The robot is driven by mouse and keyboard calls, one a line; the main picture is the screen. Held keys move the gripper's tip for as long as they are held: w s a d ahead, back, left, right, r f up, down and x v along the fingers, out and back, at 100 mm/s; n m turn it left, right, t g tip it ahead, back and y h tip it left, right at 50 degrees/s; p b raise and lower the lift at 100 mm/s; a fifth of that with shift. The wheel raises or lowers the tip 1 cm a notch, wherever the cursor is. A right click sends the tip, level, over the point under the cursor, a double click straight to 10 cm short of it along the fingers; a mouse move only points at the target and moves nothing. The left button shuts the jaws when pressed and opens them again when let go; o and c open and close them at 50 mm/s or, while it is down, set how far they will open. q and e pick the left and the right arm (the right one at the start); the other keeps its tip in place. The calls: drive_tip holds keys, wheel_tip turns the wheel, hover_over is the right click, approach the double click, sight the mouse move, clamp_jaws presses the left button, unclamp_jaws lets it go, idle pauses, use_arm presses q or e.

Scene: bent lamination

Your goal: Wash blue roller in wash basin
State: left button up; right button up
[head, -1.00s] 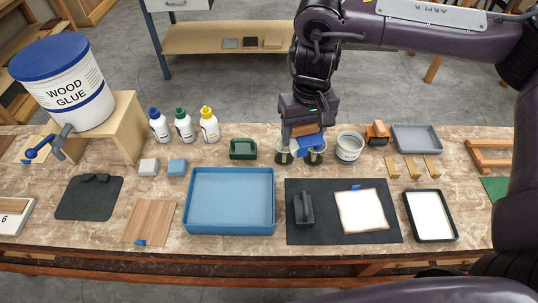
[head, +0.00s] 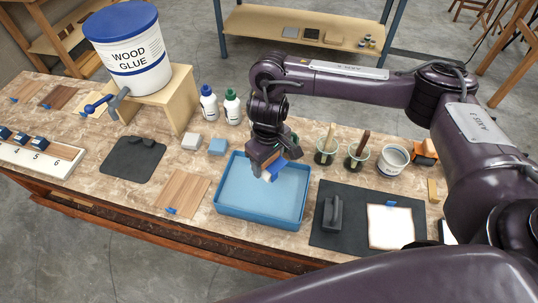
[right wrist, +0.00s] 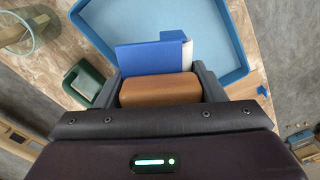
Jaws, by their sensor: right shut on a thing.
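My right gripper (head: 268,164) is shut on the blue roller (head: 274,170) and holds it above the wash basin (head: 235,184). In the right wrist view the roller's tan handle block (right wrist: 160,90) sits between the jaws. Its blue part (right wrist: 150,57) and a strip of white show beyond, over the basin (right wrist: 205,18). The basin is a shallow light-blue tray with a pale blue inside. I cannot tell whether the roller touches the inside of it. My left gripper is not in view.
Two jars with upright handles, (head: 326,152) and (head: 357,158), and a white pot (head: 393,159) stand right of the basin. A black mat (head: 330,240) lies to the right. A wood board (head: 183,190) lies to the left. A green box (right wrist: 84,82) is beside the basin.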

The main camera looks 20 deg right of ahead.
drive_tip(key=shift+f+b, duration=0.7)
drive_tip(key=shift+f, duration=0.1)
drive_tip(key=shift+f+b, duration=3.15)
drive_tip(key=shift+f, duration=1.15)
drive_tip(key=shift+d, duration=0.1)
drive_tip(key=shift+s+d+r+p, duration=0.1)
drive_tip(key=shift+s+d+p, duration=0.25)
drive_tip(key=shift+d+p, duration=0.2)
drive_tip(key=shift+s+d+p, duration=0.35)
drive_tip(key=shift+s+d, duration=0.2)
drive_tip(key=shift+d, duration=0.05)
drive_tip(key=shift+w, duration=0.1)
drive_tip(key=shift+w+a, duration=0.55)
drive_tip(key=shift+a, duration=0.3)
drive_tip(key=shift+w+a, duration=0.55)
drive_tip(key=shift+a, duration=0.25)
drive_tip(key=shift+w+a, duration=0.55)
drive_tip(key=shift+a, duration=0.3)
